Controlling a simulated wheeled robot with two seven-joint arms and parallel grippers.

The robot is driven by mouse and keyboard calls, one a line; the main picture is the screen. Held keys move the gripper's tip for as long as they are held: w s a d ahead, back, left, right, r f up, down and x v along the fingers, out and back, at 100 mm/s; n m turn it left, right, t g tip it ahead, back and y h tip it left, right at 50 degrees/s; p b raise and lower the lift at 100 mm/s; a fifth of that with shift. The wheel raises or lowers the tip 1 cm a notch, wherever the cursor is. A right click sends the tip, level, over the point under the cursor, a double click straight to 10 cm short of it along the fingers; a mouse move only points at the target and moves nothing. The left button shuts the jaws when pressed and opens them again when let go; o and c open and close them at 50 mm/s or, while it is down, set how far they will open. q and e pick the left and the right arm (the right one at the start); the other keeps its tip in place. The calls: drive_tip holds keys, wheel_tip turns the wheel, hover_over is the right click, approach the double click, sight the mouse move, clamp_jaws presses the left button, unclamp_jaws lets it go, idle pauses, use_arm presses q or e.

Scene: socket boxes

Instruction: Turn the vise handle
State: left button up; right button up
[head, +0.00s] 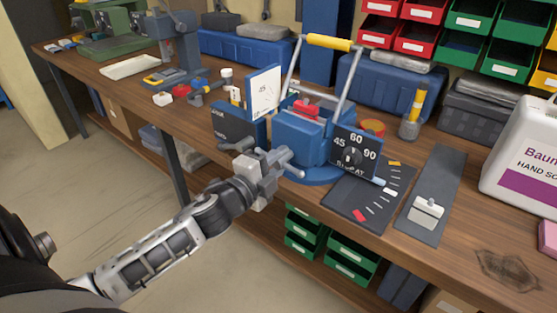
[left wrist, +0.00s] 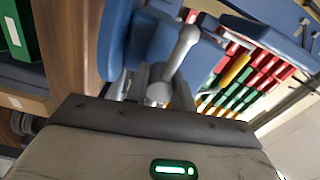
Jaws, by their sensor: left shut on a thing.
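The blue vise (head: 298,140) stands at the front edge of the wooden bench, with a red piece (head: 303,109) at its jaws. The grey vise handle (head: 291,168) is a bar at the vise's front. In the left wrist view the handle (left wrist: 180,58) rises slanting, with a round knob at its upper end. My left gripper (head: 268,172) is in front of the vise, shut on the handle. Its fingers partly hide the handle and the screw behind. My right gripper is not in view.
A black dial plate (head: 352,155) marked 45, 60, 90 sits right of the vise, and a dark box (head: 237,125) left of it. A yellow-gripped frame (head: 329,42) rises behind. A marked dark mat (head: 366,198) and a grey strip (head: 432,195) lie rightward. Bare bench (head: 480,235) shows front right.

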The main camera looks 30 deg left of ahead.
use_arm(q)
drive_tip(key=o, duration=1)
drive_tip(key=shift+s, duration=0.1)
drive_tip(key=shift+s+a+b, duration=0.2)
drive_tip(key=shift+s+b, duration=0.1)
drive_tip(key=shift+s, duration=2.35)
drive_tip(key=shift+s+a+b, duration=0.2)
drive_tip(key=shift+s+b, duration=0.15)
drive_tip(key=shift+s, duration=2.25)
drive_tip(key=shift+s+a+b, duration=0.2)
drive_tip(key=shift+s+b, duration=0.1)
drive_tip(key=shift+s, duration=2.35)
